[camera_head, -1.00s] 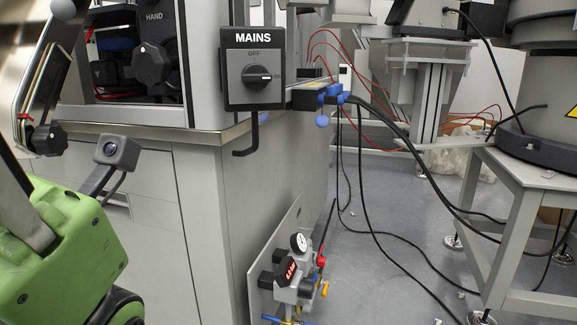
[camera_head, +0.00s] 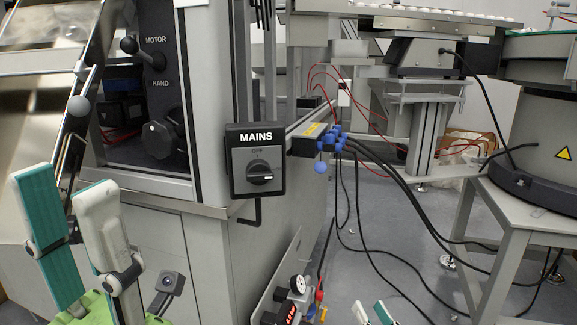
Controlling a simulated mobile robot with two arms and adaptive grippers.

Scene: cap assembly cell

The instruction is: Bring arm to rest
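My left gripper (camera_head: 66,185) stands upright at the lower left, with its green body at the bottom edge. Its two grey fingers with teal pads are spread, with nothing between them. It is in front of the grey cabinet, left of the MAINS switch (camera_head: 256,160) and apart from it. The black switch knob points to the right. My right gripper (camera_head: 372,313) shows only its two fingertips at the bottom edge, right of centre. They are apart and no object shows between them. The rest of it is out of the frame.
The grey cabinet (camera_head: 190,265) carries the MOTOR/HAND panel (camera_head: 158,60) and knobs. A pressure gauge unit (camera_head: 297,287) is low in the centre. Black cables hang from a blue-fitted connector block (camera_head: 318,141). A bowl-feeder stand (camera_head: 515,205) is at right. Grey floor lies between.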

